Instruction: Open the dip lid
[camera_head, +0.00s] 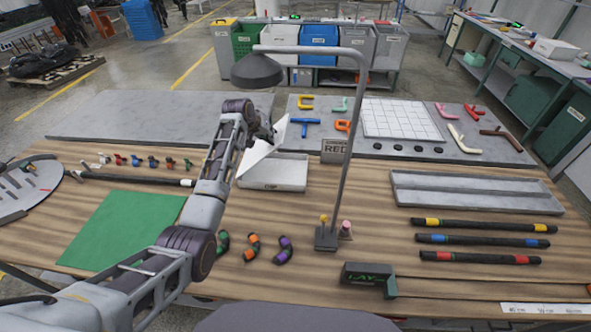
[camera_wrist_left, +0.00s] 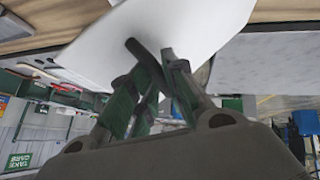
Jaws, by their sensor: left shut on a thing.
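The white dip lid (camera_head: 256,158) stands steeply tilted above the left end of the pale dip tray (camera_head: 287,185), whose interior shows open to the right. My left gripper (camera_head: 266,133) is at the lid's upper part, partly hidden by my own wrist. In the left wrist view, the white lid (camera_wrist_left: 190,28) fills the top, and my left gripper (camera_wrist_left: 152,75) is shut on a dark bar-like handle (camera_wrist_left: 137,50) against it. The exact contact is hard to make out. My right gripper is in neither view.
A lamp post (camera_head: 347,150) rises just right of the tray. A green mat (camera_head: 122,228) lies left, and short coloured hose pieces (camera_head: 253,248) lie in front. A grey trough (camera_head: 475,190) and striped hoses (camera_head: 485,226) lie right.

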